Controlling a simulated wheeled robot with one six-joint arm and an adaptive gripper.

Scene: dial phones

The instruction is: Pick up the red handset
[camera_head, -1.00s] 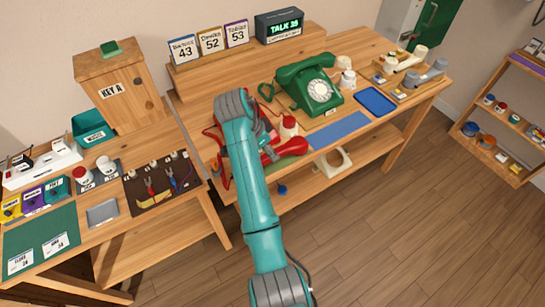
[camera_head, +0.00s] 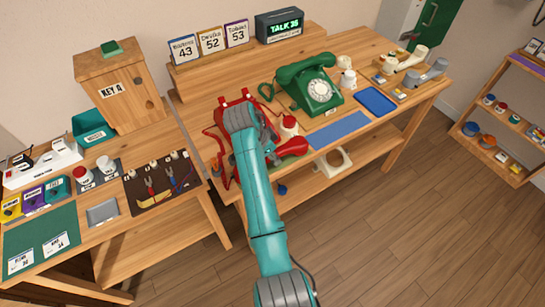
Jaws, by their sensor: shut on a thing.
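The red handset (camera_head: 292,147) shows one rounded end to the right of my arm, at the front of the wooden desk; my arm hides its other part. My gripper (camera_head: 268,136) is mostly hidden behind my grey wrist, at the handset, and is shut on it. The red phone body (camera_head: 222,108) shows only partly behind my wrist, with its upper edge and cradle prongs in view. A red cord lies at its left. I cannot tell whether the handset touches the desk.
A white jar with a red lid (camera_head: 289,125) stands close to the handset. The green phone (camera_head: 310,82) is behind it to the right. A blue mat (camera_head: 340,130) and blue tray (camera_head: 375,101) lie to the right. A side table (camera_head: 100,235) with tools stands left.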

